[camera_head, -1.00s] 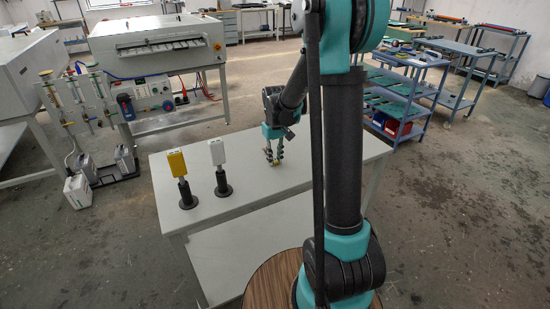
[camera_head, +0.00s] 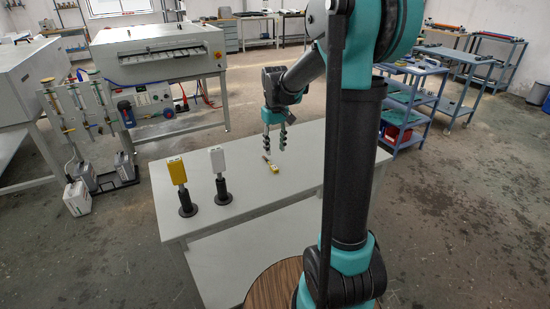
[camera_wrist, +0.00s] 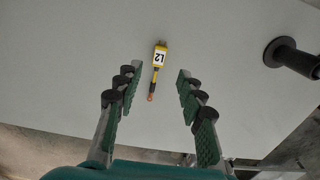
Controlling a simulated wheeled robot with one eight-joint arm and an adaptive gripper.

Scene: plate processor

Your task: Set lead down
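The lead (camera_head: 270,164) lies on the light grey table top, a short yellow piece with a white label. In the wrist view the lead (camera_wrist: 159,58) shows the label "L2", a dark end at the top and a thin tip with an orange end below. My gripper (camera_head: 274,148) hangs above the table just over the lead, apart from it. In the wrist view my gripper (camera_wrist: 156,92) has its fingers spread wide with nothing between them; the lead lies beyond and between the fingertips.
On the table (camera_head: 300,172), a yellow block on a black stand (camera_head: 178,172) and a white block on a black stand (camera_head: 218,160) stand to the left. One black stand base (camera_wrist: 290,57) shows at the right in the wrist view. The table around the lead is clear.

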